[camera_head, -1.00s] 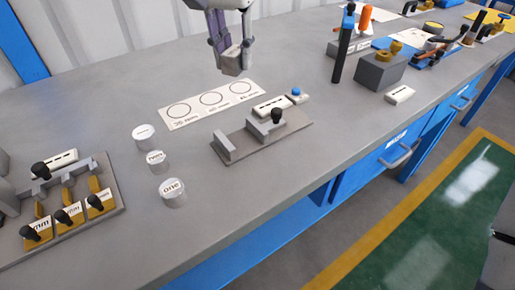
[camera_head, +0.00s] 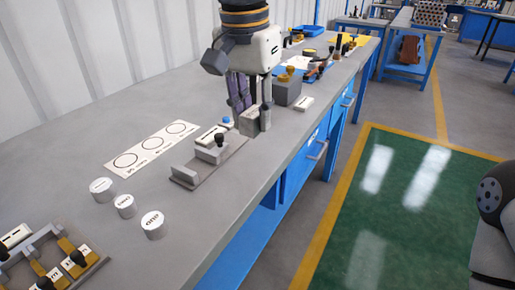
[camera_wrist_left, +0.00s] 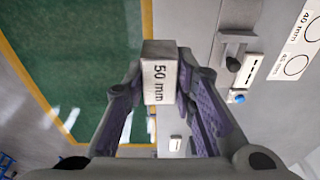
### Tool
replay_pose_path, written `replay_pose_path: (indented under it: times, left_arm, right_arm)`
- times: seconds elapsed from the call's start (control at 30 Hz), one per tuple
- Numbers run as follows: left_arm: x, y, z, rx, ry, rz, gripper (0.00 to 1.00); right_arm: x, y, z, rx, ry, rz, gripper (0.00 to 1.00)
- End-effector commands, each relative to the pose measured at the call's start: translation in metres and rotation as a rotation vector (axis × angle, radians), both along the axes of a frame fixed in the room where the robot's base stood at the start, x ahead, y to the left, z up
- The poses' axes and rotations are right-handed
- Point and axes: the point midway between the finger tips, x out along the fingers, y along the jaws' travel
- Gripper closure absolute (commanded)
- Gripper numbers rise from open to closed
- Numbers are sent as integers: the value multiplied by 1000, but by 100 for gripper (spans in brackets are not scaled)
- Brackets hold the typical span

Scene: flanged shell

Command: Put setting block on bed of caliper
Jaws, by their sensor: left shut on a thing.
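My left gripper (camera_head: 252,112) is shut on the setting block (camera_head: 249,124), a grey block. In the left wrist view the block (camera_wrist_left: 160,84) reads "50 mm" and sits between both fingers. The caliper (camera_head: 208,166) lies on the bench, a grey bed with upright jaws, a black knob and a white scale strip. The held block is beyond the caliper's right end in the head view, apart from its bed. In the wrist view only part of the caliper (camera_wrist_left: 236,42) shows, to the right of the block. My right gripper is out of view.
A fixture with yellow parts (camera_head: 52,262) is at lower left. A grey box (camera_head: 288,90) stands beyond my gripper. The bench's front edge is close.

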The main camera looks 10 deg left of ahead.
Motion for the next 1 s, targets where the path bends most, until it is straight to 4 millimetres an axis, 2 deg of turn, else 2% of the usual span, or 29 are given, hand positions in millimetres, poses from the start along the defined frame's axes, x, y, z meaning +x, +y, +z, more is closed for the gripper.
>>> replay_pose_path:
  times: [0.07,0.3,0.4,0.57,0.7,0.83,1.0]
  left_arm:
    - [2,12,-7,3,4,1,100]
    - [15,87,-41,0,7,5,100]
    - [18,105,-64,0,8,3,100]
    - [22,120,-82,0,4,1,100]
    - [24,139,-107,-1,9,3,100]
    - [24,137,-128,1,4,1,100]
    - [25,137,-129,1,-2,1,100]
  right_arm:
    - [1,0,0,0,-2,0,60]
    - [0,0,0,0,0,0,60]
    - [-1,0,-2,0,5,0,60]
    - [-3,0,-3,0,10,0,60]
    - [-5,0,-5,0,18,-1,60]
    - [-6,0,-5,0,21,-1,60]
    - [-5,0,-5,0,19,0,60]
